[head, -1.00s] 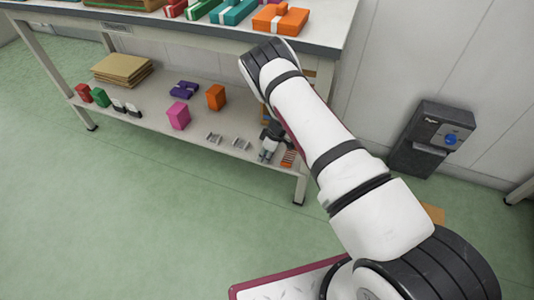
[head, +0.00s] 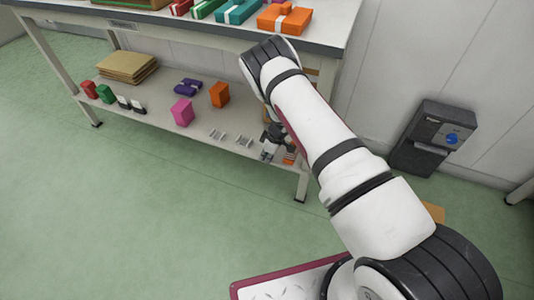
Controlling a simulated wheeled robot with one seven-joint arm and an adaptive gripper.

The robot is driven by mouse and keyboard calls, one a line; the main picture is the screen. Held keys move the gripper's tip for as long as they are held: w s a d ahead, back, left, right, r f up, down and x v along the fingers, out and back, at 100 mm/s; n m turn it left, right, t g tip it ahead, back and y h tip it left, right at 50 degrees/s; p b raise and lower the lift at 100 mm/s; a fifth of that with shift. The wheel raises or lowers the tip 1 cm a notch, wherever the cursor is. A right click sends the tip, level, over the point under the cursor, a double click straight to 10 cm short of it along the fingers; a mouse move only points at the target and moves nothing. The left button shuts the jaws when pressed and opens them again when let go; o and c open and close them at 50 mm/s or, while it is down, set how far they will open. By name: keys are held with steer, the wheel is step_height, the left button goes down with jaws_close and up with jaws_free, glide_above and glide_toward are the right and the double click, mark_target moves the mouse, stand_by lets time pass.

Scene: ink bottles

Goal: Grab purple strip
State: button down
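A purple piece (head: 187,86), likely the purple strip, lies on the lower shelf (head: 150,124) of the workbench, behind a pink block. It looks like two bars side by side with dark gaps, but is small in view. My arm reaches from the lower right to the bench's right end and bends down past the worktop edge. My gripper (head: 268,154) is low at the right end of the shelf, well to the right of the purple piece and apart from it. It is small and partly hidden by my arm, so its opening is unclear.
A pink block (head: 181,111) and orange block (head: 219,95) stand near the purple piece. Small grey holders (head: 242,141) lie between them and my gripper. Brown sheets (head: 127,67) and red and green blocks (head: 104,93) are further left. The worktop (head: 150,25) overhangs the shelf.

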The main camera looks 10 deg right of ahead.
steer(key=shift+s+a+p, duration=0.3)
steer(key=shift+s+a, duration=0.55)
steer(key=shift+s, duration=0.3)
steer(key=c, duration=1.7)
jaws_free()
steer(key=v, duration=1.2)
